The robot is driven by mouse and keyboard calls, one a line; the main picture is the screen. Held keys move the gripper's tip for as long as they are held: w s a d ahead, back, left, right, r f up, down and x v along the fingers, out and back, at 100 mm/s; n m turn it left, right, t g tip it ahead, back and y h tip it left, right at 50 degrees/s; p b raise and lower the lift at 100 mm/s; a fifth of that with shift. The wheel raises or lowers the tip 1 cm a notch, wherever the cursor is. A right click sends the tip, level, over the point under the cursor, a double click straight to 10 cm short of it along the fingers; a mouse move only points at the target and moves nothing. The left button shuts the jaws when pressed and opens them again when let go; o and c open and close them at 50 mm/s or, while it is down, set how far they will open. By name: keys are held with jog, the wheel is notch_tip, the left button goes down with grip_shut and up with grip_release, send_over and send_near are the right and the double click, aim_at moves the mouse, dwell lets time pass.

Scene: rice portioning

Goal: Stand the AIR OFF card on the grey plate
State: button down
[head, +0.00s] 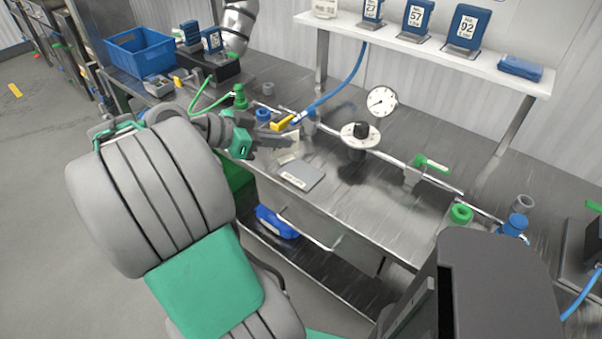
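A pale cream card (289,156), which looks like the AIR OFF card, shows at the fingertips of my gripper (284,143). Its lettering is too small to read. The dark fingers overlap its upper part, and I cannot tell whether they grip it or are only in front of it. The grey plate (311,183) lies flat on the steel bench just in front of and below the card. It has a white label strip along its near edge. I cannot tell whether the card touches the plate.
A yellow valve handle (285,123) with a blue hose is close behind my gripper. A round gauge (382,101) and a green-handled valve (432,163) stand along the pipe to the right. A shelf (430,45) holds blue numbered stands. The bench right of the plate is clear.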

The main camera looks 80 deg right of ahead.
jog(key=s+d+f, duration=0.1)
jog(key=d+f, duration=0.1)
jog(key=f, duration=0.1)
jog(key=s+d+f, duration=0.1)
jog(key=d+f, duration=0.1)
jog(key=f, duration=0.1)
jog(key=s+d+f, duration=0.1)
jog(key=d+f, duration=0.2)
jog(key=shift+d+f, duration=0.1)
jog(key=shift+f, duration=0.5)
jog(key=shift+f, duration=0.25)
jog(key=c, duration=1.6)
grip_release()
jog(key=shift+r, duration=0.1)
